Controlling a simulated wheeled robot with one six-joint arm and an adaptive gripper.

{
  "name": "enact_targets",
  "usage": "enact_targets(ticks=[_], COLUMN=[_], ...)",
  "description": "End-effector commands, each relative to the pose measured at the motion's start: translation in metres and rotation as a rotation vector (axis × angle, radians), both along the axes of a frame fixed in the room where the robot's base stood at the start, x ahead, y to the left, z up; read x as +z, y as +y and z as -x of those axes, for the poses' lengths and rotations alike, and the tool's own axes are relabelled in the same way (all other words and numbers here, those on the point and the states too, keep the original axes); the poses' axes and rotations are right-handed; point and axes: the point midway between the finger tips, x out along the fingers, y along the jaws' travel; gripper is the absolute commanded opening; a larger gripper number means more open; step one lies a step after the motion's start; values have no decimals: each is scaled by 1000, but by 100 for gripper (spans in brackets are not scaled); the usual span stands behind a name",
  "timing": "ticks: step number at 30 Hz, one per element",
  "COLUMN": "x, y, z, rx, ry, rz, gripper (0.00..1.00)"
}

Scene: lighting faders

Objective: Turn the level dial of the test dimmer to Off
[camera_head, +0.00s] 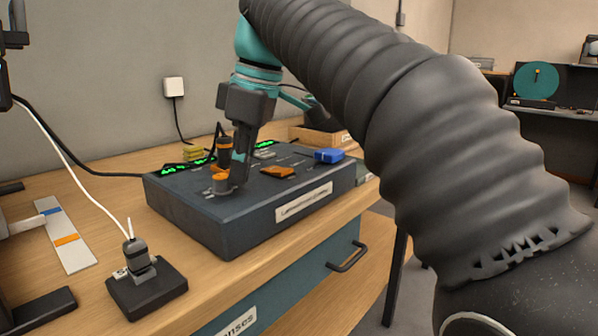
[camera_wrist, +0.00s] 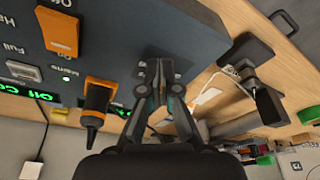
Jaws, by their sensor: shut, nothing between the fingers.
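A dark console box (camera_head: 290,211) stands on the wooden desk. My gripper (camera_head: 236,183) points down at its top near the left front corner, with its fingers shut and empty. No dial pointer or test dimmer label is readable.
An upright orange and black part (camera_wrist: 97,105) stands beside the fingers in the wrist view, with an orange rocker (camera_wrist: 57,32) beyond. A blue object (camera_head: 328,155) sits on the console's far right. A black-based device (camera_head: 146,285) with a white cable stands at the front left.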

Motion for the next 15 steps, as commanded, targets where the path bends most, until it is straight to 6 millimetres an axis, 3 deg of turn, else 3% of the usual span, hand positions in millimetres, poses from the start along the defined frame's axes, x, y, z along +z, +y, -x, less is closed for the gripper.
enact_targets(ticks=[15], x=[1], y=[0], z=[-6], rx=[0], ry=[0], rz=[0], gripper=[0])
